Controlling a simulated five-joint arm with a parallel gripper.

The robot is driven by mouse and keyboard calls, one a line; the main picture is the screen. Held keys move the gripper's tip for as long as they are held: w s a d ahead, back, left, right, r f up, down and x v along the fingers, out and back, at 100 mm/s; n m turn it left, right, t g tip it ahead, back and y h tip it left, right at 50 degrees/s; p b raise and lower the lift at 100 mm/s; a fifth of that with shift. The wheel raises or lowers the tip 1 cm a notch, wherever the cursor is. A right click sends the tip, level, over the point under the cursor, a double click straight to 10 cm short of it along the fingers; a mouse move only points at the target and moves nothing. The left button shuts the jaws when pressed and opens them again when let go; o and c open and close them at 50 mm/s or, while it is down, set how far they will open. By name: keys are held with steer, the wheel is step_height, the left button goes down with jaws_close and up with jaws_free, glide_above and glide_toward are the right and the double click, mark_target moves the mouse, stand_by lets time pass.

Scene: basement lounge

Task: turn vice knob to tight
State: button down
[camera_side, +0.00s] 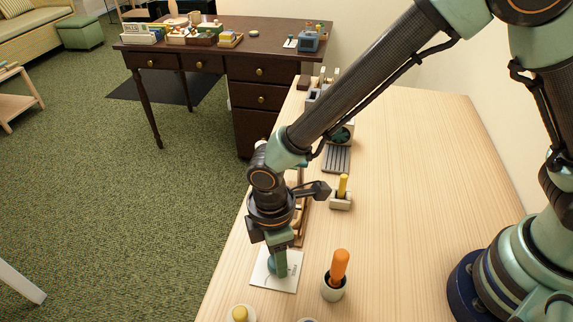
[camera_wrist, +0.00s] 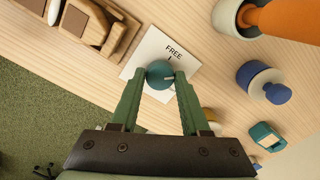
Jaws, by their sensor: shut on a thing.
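The vice knob (camera_wrist: 159,73) is a round teal knob on a white plate (camera_wrist: 143,54), with a pale pointer line on its right side. The word FREE and a small tick are printed on the plate beside the knob. My gripper (camera_wrist: 159,84) has its two green fingers shut on the knob, one on each side. In the side view my gripper (camera_side: 279,272) points down over the white plate (camera_side: 262,280) near the table's front left edge. There the fingers partly hide the knob. No other word on the plate can be read clearly in the wrist view.
An orange-handled tool (camera_side: 340,266) stands in a pale cup (camera_side: 333,289) right of the plate. A yellow piece in a small holder (camera_side: 341,203) and wooden items (camera_wrist: 90,25) are close by. The table's right side is clear.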

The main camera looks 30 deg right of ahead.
steer(key=m, duration=0.4)
steer(key=shift+w+d, duration=0.1)
steer(key=shift+w, duration=0.1)
steer(key=m, duration=0.3)
steer(key=shift+m, duration=0.3)
steer(key=m, duration=0.4)
steer(key=shift+s+m, duration=0.1)
steer(key=shift+m, duration=1.3)
steer(key=shift+c, duration=1.9)
jaws_free()
steer(key=shift+s, duration=0.1)
